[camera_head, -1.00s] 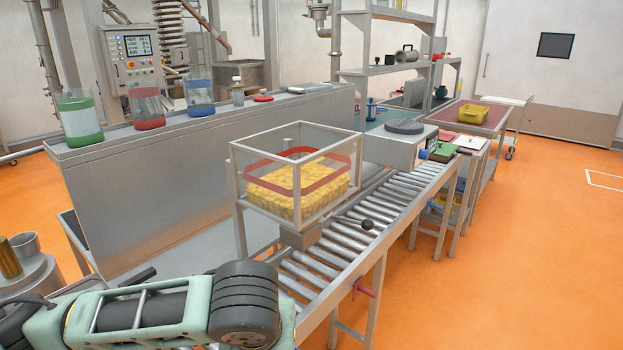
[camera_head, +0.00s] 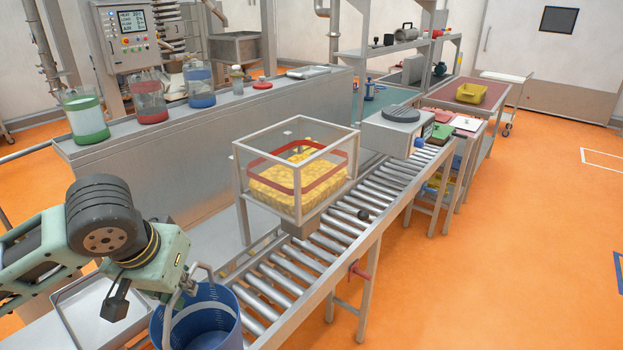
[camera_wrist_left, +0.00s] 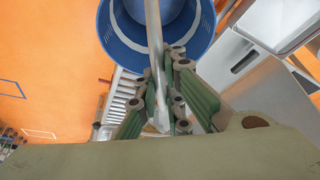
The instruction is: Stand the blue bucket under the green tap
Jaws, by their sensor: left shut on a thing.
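The blue bucket (camera_head: 197,323) is at the bottom of the head view, beside the near end of the roller conveyor. Its pale handle (camera_head: 186,291) stands up from the rim. My left gripper (camera_head: 178,290) is shut on the handle, and the bucket hangs from it. In the left wrist view the gripper (camera_wrist_left: 160,112) closes around the handle, with the bucket (camera_wrist_left: 158,45) beyond the fingers. I cannot make out a green tap in these frames. My right gripper is not in view.
The roller conveyor (camera_head: 304,257) runs to the back right. A clear-walled bin of yellow pieces (camera_head: 297,187) stands over it. A metal tray (camera_head: 88,312) lies left of the bucket. Orange floor at right is clear.

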